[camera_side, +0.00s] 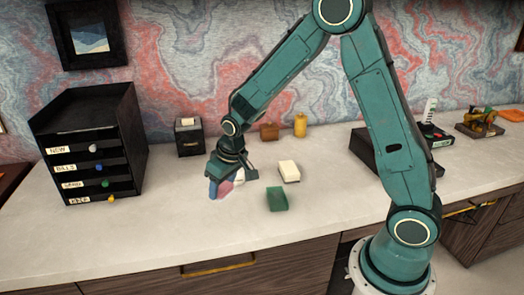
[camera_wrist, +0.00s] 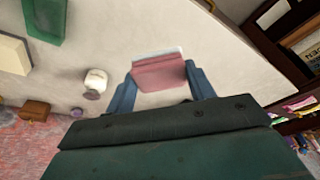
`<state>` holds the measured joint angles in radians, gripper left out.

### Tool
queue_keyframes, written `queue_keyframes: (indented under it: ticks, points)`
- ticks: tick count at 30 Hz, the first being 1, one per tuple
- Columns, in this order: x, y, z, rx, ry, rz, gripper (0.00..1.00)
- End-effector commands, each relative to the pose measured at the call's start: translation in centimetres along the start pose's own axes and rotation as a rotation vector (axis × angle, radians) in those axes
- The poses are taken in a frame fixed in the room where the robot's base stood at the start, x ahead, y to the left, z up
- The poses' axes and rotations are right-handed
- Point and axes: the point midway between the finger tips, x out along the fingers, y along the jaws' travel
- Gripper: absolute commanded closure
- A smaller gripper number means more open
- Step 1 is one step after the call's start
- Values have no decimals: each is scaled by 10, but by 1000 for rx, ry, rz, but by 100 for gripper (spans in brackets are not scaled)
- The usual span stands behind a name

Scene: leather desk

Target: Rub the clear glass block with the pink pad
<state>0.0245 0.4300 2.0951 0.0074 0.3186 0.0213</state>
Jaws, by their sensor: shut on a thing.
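The pink pad (camera_wrist: 158,75) is held between the two blue fingers of my gripper (camera_wrist: 160,88) in the wrist view. In the side view my gripper (camera_side: 225,187) is low over the desk, left of centre, shut on the same pad. A thin pale, bluish-white strip (camera_wrist: 158,53) shows along the pad's far edge in the wrist view. It may be the edge of the clear glass block, but I cannot tell, nor whether the pad touches it. No other clear block can be made out.
A green block (camera_side: 277,198) and a cream block (camera_side: 289,171) lie right of my gripper. A small white object (camera_wrist: 95,80) is close by in the wrist view. A black drawer unit (camera_side: 92,145) stands at the left. The desk's front is clear.

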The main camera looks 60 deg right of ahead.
Motion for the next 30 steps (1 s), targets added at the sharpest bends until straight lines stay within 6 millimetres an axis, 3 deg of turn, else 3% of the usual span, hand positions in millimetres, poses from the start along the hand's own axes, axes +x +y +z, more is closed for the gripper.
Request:
queue_keyframes:
  ticks: [8,18,24,30]
  points:
    - [6,61,21,224,-4,67,64]
    - [8,145,68,571,-3,174,64]
    - [7,169,87,681,0,210,64]
    - [7,174,91,708,2,219,64]
